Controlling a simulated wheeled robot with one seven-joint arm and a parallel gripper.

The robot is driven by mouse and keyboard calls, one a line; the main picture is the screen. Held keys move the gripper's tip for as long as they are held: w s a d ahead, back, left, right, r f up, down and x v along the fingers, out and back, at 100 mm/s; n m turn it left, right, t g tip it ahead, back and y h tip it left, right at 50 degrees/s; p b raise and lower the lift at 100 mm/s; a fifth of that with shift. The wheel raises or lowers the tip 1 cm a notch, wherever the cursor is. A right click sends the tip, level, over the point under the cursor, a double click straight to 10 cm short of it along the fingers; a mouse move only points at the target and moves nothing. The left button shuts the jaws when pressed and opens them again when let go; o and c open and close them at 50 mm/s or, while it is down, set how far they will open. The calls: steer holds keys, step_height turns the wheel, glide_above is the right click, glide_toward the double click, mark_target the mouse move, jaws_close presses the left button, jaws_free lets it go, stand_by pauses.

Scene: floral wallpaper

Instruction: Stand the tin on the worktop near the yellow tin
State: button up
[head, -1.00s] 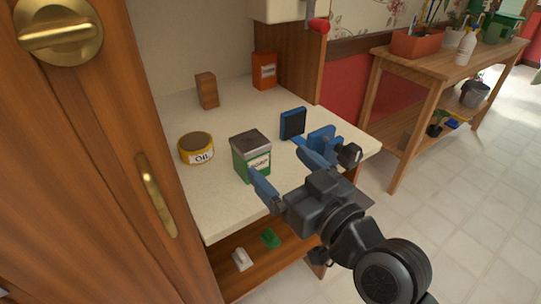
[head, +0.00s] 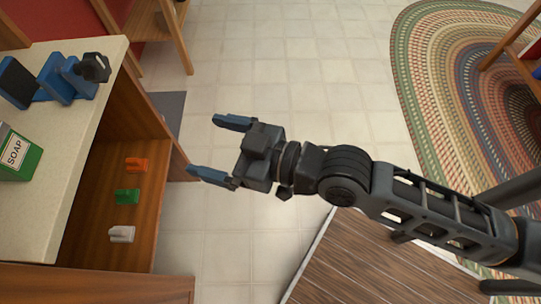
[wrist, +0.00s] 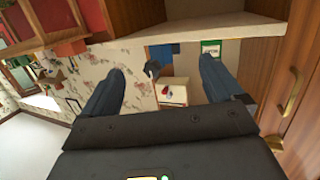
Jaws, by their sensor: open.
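The green tin labelled SOAP (head: 18,158) stands on the pale worktop (head: 70,150), cut off by the left edge of the head view. In the wrist view the green tin (wrist: 211,48) is partly hidden by a finger. The yellow tin is not visible in either current view. My gripper (head: 205,146) is open and empty, out beyond the worktop's edge, to the right of the tin and clear of it. Its spread fingers also show in the wrist view (wrist: 162,67).
Blue objects (head: 58,78) stand on the worktop near its far edge. The shelf below (head: 95,215) holds small orange (head: 136,164), green (head: 127,196) and white (head: 122,234) things. Open tiled floor (head: 310,90) and a braided rug (head: 430,60) lie to the right.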

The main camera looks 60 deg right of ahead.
steer(key=s+d+r+m+h, duration=0.1)
steer(key=s+d+h, duration=0.1)
steer(key=s, duration=0.8)
steer(key=s+d+r+m+g+h, duration=0.1)
steer(key=s+d+h, duration=0.1)
steer(key=s, duration=0.9)
steer(key=shift+s+d+r+m, duration=0.15)
steer(key=shift+d+r+m, duration=0.1)
steer(key=shift+r+m, duration=0.15)
steer(key=shift+r, duration=0.1)
